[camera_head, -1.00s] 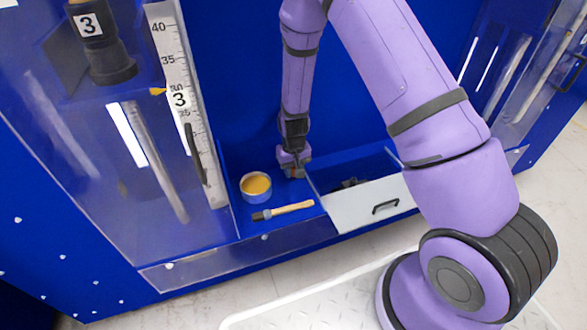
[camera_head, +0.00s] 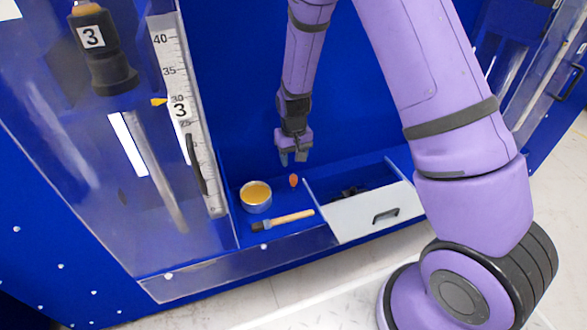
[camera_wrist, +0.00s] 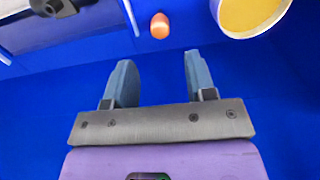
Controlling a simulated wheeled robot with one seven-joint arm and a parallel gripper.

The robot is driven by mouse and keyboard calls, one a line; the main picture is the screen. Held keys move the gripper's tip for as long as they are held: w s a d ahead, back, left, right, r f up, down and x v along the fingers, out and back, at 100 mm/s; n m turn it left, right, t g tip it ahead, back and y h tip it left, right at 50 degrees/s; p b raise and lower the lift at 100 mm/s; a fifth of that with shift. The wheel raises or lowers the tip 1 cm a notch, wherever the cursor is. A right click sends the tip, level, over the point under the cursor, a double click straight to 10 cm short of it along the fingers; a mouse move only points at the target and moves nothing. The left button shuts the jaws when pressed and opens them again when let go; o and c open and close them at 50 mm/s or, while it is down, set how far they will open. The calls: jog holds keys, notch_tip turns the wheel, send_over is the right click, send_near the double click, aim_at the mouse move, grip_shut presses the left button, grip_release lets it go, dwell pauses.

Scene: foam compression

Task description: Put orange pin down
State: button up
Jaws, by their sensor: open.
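The small orange pin (camera_head: 293,180) stands on the blue shelf (camera_head: 285,238), between the yellow-filled bowl and the drawer. In the wrist view the orange pin (camera_wrist: 159,26) shows ahead of my fingertips, apart from them. My gripper (camera_head: 292,158) hangs above and behind the pin, with its fingers pointing down. The wrist view shows my gripper (camera_wrist: 157,75) open, with a clear gap and nothing between the fingers.
A bowl of yellow stuff (camera_head: 256,196) stands left of the pin. A brush (camera_head: 284,221) with a wooden handle lies in front. A drawer with a white front (camera_head: 372,212) stands open at the right, with dark things inside. A numbered scale (camera_head: 186,120) rises at the left.

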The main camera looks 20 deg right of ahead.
jog(key=s+d+r+t, duration=0.15)
jog(key=s+r, duration=0.35)
jog(key=r, duration=0.8)
jog(key=s+d+r+t, duration=0.15)
jog(key=s+r, duration=0.35)
jog(key=r, duration=0.8)
jog(key=s+d+r, duration=0.1)
jog(key=s+r, duration=0.2)
jog(key=s, duration=0.3)
jog(key=s+d+r+t, duration=0.1)
jog(key=s+r, duration=0.3)
jog(key=s, duration=0.3)
jog(key=s+d+r+t, duration=0.1)
jog(key=s+d+r, duration=0.1)
jog(key=s, duration=0.5)
jog(key=shift+r, duration=0.9)
